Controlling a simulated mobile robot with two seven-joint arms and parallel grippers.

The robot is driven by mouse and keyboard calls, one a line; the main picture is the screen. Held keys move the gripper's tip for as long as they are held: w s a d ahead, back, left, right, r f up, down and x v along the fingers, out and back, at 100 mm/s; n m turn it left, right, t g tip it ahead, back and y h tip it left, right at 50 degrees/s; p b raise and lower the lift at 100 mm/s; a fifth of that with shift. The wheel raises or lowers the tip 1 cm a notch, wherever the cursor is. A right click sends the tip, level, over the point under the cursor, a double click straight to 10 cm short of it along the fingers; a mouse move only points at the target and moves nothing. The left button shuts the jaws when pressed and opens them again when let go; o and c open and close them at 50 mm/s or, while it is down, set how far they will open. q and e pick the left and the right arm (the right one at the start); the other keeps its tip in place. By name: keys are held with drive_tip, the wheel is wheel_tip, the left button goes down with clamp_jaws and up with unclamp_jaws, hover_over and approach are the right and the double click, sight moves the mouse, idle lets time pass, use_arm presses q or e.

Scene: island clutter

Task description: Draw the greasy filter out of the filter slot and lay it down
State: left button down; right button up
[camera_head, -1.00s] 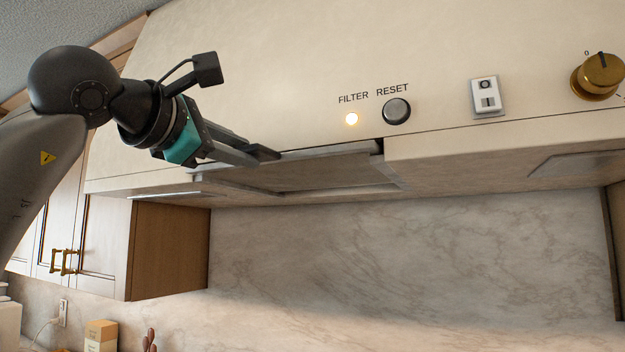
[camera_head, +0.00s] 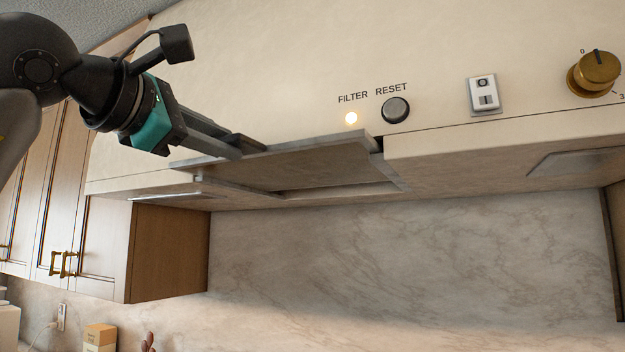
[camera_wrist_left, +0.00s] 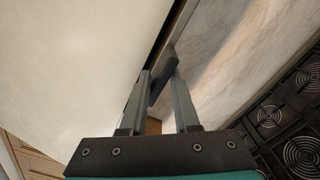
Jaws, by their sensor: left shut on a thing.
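The greasy filter (camera_head: 295,168) is a flat grey-brown panel that sticks out of the front of the range hood, partly drawn from the filter slot (camera_head: 345,189). Its rear part is still within the slot area. My left gripper (camera_head: 252,146) comes in from the left and is shut on the filter at its front edge. In the left wrist view, my left gripper (camera_wrist_left: 162,82) has its two fingers on either side of a dark bar at the edge of the filter. My right gripper is not in view.
The cream hood front (camera_head: 260,70) carries a lit FILTER lamp (camera_head: 351,118), a RESET button (camera_head: 395,110), a switch (camera_head: 485,95) and a brass knob (camera_head: 594,73). A wooden cabinet (camera_head: 165,250) stands to the left. A dark cooktop (camera_wrist_left: 290,125) shows below right in the wrist view.

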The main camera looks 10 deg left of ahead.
use_arm(q)
drive_tip(key=v, duration=2.5)
drive_tip(key=shift+r+p, duration=0.15)
drive_tip(key=shift+p, duration=0.25)
idle(3.5)
idle(0.5)
